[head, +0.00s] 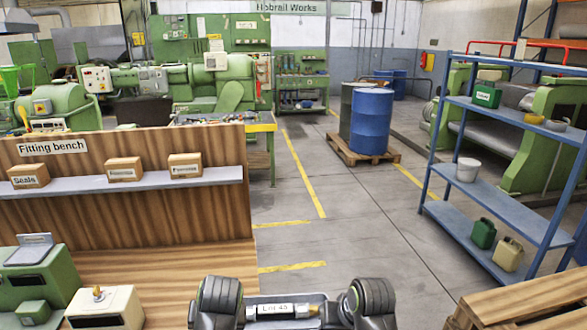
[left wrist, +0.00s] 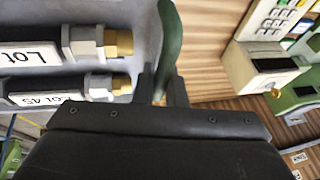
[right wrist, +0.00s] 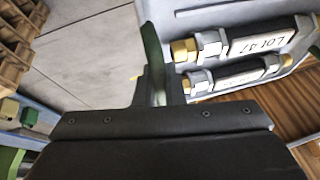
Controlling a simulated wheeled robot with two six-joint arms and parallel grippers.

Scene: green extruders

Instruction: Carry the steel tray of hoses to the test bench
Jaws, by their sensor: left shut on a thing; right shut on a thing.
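The grey steel tray (head: 262,299) is at the bottom middle of the head view, between my two arms. A hose labelled Lot 45 (head: 285,310) lies in it. The left wrist view shows the tray (left wrist: 125,12) with two labelled hoses (left wrist: 85,43) with brass ends. My left gripper (left wrist: 163,88) is shut on the tray's dark green handle (left wrist: 171,40). My right gripper (right wrist: 158,90) is shut on the other green handle (right wrist: 152,45). No bench labelled test bench shows.
The fitting bench (head: 185,262) with boxes and machines is close on the left. A blue shelf rack (head: 490,215) and a wooden pallet (head: 530,300) stand on the right.

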